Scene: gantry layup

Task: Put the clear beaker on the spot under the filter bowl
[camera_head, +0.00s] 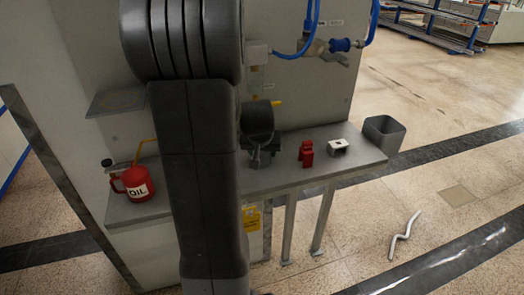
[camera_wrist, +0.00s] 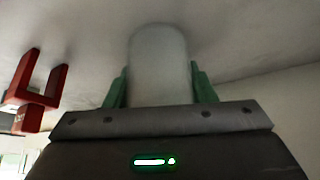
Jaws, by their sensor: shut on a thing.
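My gripper (camera_wrist: 160,88) has green fingers on both sides of a pale, cloudy-looking clear beaker (camera_wrist: 158,62) in the wrist view, and it is shut on it. In the head view my gripper (camera_head: 259,152) is low over the grey shelf, just right of my arm. The beaker is not clear to see there. The filter bowl (camera_head: 257,80) hangs on the panel above and behind my gripper, below the blue-hosed fittings. The spot under the bowl is hidden behind my wrist. I cannot tell whether the beaker touches the shelf.
On the grey shelf (camera_head: 352,160), a red block-like part (camera_head: 306,153) and a white part (camera_head: 338,147) stand right of my gripper. A red oil can (camera_head: 136,183) stands left of my arm. A grey bin (camera_head: 384,133) is beyond the shelf's right end.

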